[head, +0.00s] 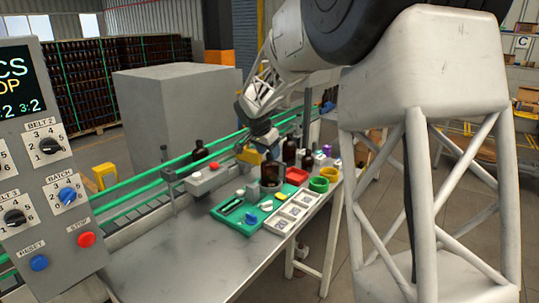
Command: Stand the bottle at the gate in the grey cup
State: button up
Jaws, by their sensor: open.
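My gripper (264,146) hangs at the end of my arm over the far part of the table, near the belt; its fingers are small and partly hidden. A dark amber bottle (199,150) stands upright at the conveyor, left of my gripper and apart from it. Other dark bottles (289,151) (307,159) stand to the right of my gripper. A wide amber jar (270,174) stands below it, nearer the camera. A small grey piece (252,191) by the green tray may be the grey cup; I cannot tell for sure.
The conveyor has green rails (130,190). A grey box with a red button (203,179) stands beside it. A green tray (232,224), a white compartment tray (291,213), and red (296,176), green (319,185) and yellow (330,173) containers crowd the table. The near tabletop (180,260) is clear.

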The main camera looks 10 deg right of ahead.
jog(key=v, duration=1)
jog(key=shift+r, duration=0.2)
jog(key=shift+s, duration=0.1)
dwell(0.4)
jog(key=s+d+n+y, duration=0.1)
jog(key=s+d+n, duration=0.2)
jog(key=s, duration=1)
jog(key=s+d+n+y, duration=0.1)
jog(key=s+d+n, duration=0.15)
jog(key=s, duration=1.05)
jog(key=s+d+f+n, duration=0.1)
jog(key=s+f, duration=0.3)
jog(key=s, duration=0.9)
jog(key=s+d+f+n+y, duration=0.1)
jog(key=s+f+n, duration=0.2)
jog(key=s, duration=0.9)
jog(key=shift+s+f+n, duration=0.35)
jog(key=shift+s+f, duration=0.05)
jog(key=shift+f, duration=0.55)
